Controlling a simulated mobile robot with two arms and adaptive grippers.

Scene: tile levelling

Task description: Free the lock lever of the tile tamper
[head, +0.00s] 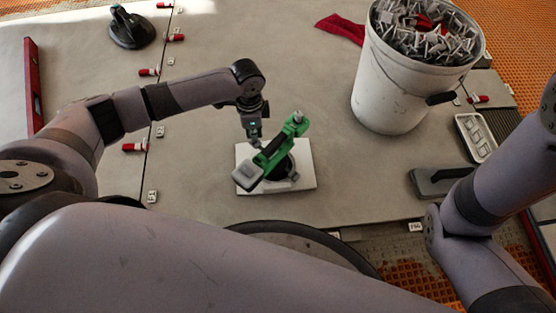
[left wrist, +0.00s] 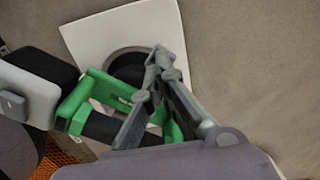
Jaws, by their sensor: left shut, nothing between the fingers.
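The tile tamper (head: 272,156) has a green frame, a black grip and a pale grey block at its lower left end. It stands on a dark round base on a white square tile (head: 305,172). My left gripper (head: 255,141) points down at the tamper's far left side, shut and empty. In the left wrist view, its fingers (left wrist: 158,58) meet in front of the green frame (left wrist: 82,108) and dark round base (left wrist: 128,66). I cannot tell whether they touch the tamper. A small grey part (head: 295,177) beside the base may be the lock lever. My right gripper is out of view.
A white bucket (head: 388,92) full of grey clips stands at the right. A suction cup (head: 131,27) and red-capped pieces lie at the left. Floor right of the tile is clear.

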